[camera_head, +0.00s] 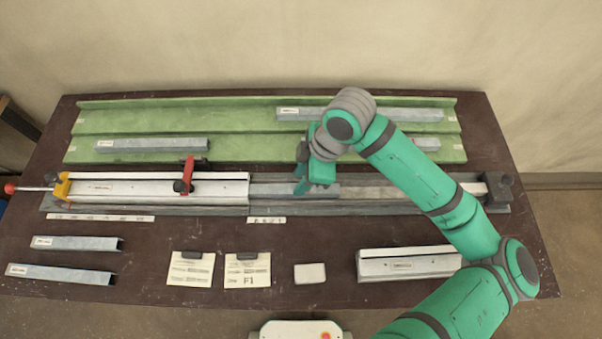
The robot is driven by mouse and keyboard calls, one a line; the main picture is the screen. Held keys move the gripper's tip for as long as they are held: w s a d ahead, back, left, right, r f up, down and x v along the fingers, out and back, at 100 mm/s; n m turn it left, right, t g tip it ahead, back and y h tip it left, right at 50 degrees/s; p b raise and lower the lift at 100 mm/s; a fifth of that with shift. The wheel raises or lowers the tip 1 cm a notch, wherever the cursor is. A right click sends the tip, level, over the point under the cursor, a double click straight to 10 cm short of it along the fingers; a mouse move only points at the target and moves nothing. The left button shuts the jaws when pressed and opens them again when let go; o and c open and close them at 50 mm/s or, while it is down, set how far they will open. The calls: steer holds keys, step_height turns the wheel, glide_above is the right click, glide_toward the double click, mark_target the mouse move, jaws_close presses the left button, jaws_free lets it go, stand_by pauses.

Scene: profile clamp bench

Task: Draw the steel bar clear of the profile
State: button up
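The pale profile (130,187) lies lengthwise in the long bench fixture, left of centre. A darker grey steel bar (272,190) lies in line with it, its left end meeting the profile's right end. I cannot tell whether part of the bar sits inside the profile. My gripper (314,190) points down over the bar, right of the profile's end. Its fingers are small and partly hidden by my wrist, so I cannot tell whether they are closed on the bar.
A red clamp (187,176) sits over the profile; a yellow clamp (63,186) is at its left end. A dark end block (497,190) stands at right. Green racks (240,148) behind hold metal channels. More channels (78,243), cards and a pale profile (405,265) lie in front.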

steer(key=shift+f, duration=2)
steer(key=shift+f, duration=0.1)
steer(key=shift+c, duration=0.2)
steer(key=c, duration=0.6)
steer(key=shift+d, duration=0.1)
